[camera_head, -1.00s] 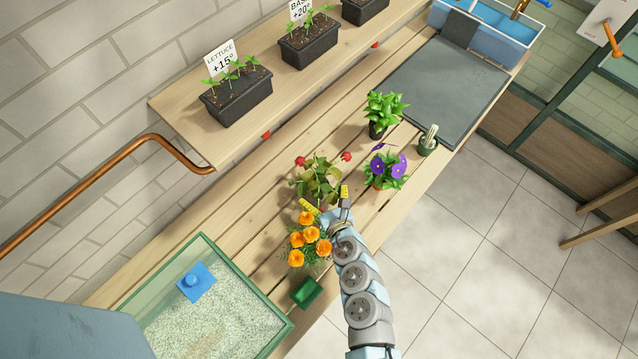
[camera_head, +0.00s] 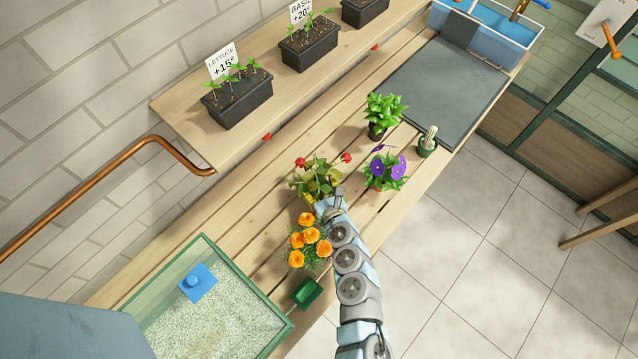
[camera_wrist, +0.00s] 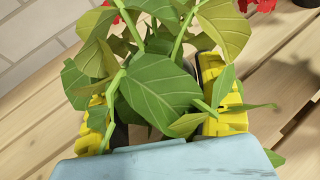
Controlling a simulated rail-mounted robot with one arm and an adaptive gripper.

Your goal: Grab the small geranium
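The small geranium (camera_head: 318,176), with red flowers and green to yellowish leaves, stands on the slatted bench. My gripper (camera_head: 321,196) is low at its near side in the head view. In the wrist view, the geranium's leaves (camera_wrist: 160,90) fill the space between my gripper's yellow fingers (camera_wrist: 158,115), one on each side. The fingers are spread wide apart. The leaves hide the geranium's pot and any contact with it.
An orange-flowered plant (camera_head: 308,245) stands close to my arm at the near left. A purple-flowered plant (camera_head: 390,170) is to the right, with a leafy plant (camera_head: 384,108) and a cactus (camera_head: 428,140) beyond. A gravel box (camera_head: 240,325) and green pot (camera_head: 307,293) lie nearer.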

